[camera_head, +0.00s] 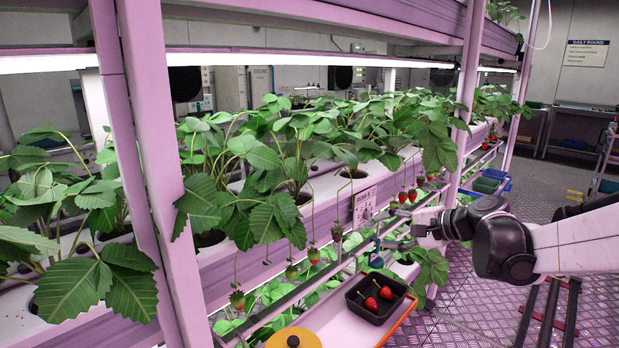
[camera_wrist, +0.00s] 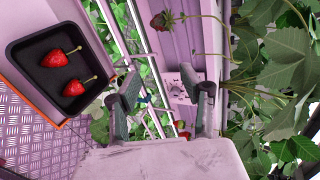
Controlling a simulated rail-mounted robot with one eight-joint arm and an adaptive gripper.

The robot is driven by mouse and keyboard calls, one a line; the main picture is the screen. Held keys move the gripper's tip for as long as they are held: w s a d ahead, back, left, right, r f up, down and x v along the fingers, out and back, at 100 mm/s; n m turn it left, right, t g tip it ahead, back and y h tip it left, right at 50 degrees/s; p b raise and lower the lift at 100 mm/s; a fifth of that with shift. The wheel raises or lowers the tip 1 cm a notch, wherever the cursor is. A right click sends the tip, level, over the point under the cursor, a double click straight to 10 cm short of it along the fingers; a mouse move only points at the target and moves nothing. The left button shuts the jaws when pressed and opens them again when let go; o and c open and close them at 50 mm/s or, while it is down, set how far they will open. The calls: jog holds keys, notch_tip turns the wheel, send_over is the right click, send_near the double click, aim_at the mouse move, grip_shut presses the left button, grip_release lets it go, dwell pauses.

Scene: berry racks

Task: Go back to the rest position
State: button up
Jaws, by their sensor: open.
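My gripper (camera_head: 378,243) is at the right of the head view, beside the rack's front rail. In the wrist view its two fingers (camera_wrist: 168,92) stand wide apart with nothing between them. A black tray (camera_head: 365,313) holds two red strawberries (camera_head: 384,292), below and apart from my gripper in the head view. The tray (camera_wrist: 50,108) and its berries (camera_wrist: 73,88) also show at the left of the wrist view.
Strawberry plants (camera_head: 290,150) fill the rack. Red berries (camera_head: 403,197) hang beyond my gripper, and paler ones (camera_head: 314,256) hang left of it. A pink post (camera_head: 140,130) stands at left. The aisle floor (camera_head: 460,300) at right has open room.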

jog(key=s+d+r+n+g+h+p, duration=0.1)
jog(key=s+n+h+p, duration=0.5)
jog(key=s, duration=2.4)
jog(key=shift+s+r+n+g+h+p, duration=0.4)
jog(key=shift+r+n+h, duration=0.35)
jog(key=shift+n+h, duration=1.05)
jog(key=shift+n+y, duration=0.3)
